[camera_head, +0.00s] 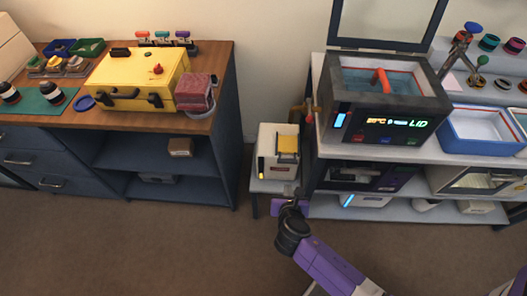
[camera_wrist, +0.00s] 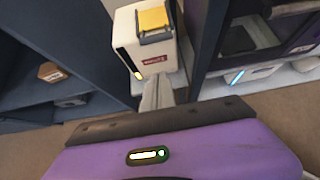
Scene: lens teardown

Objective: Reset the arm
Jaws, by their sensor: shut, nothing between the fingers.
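My arm is purple and black and reaches up from the lower right in the head view. My gripper (camera_head: 290,192) is at its end, low in front of a small white box-shaped device with a yellow top (camera_head: 277,150). In the wrist view, my gripper (camera_wrist: 158,82) shows as pale fingers close together in front of the same white device (camera_wrist: 145,45). The fingers are shut and nothing shows between them. Whether they touch the device or its stand, I cannot tell.
Left is a wooden-topped bench (camera_head: 222,75) with a yellow case (camera_head: 135,75) and open shelves. Right is a rack with an open-lidded bath (camera_head: 385,90), and a blue-rimmed tray (camera_head: 484,149) beside it. The carpet (camera_head: 130,245) in front is clear.

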